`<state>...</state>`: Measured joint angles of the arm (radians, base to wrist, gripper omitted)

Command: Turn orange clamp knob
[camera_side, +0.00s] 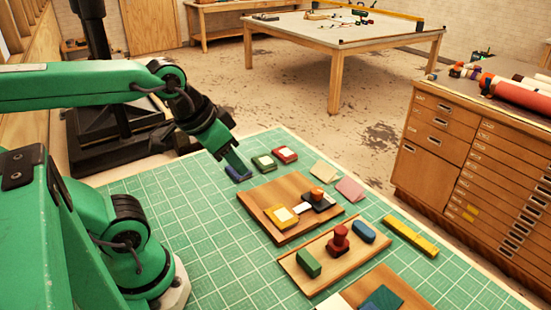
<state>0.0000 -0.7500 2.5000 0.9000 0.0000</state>
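The orange clamp knob (317,192) is small and stands on top of a dark clamp block (322,203) at the right end of a wooden board (283,192). A pale strip runs from this block toward a yellow block (281,216) on the same board. My gripper (236,166) points down at the far left of the board, well apart from the knob. Its tip is right at a dark blue block (239,174); I cannot tell whether they touch. The fingers are too small to show whether they are open or shut.
Green (264,162) and red (285,155) blocks lie right of my gripper. A tray (320,267) holds a red knobbed piece (339,240) beside green and blue blocks. A yellow bar (411,236) lies at the right. The green mat (215,245) is clear at front left.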

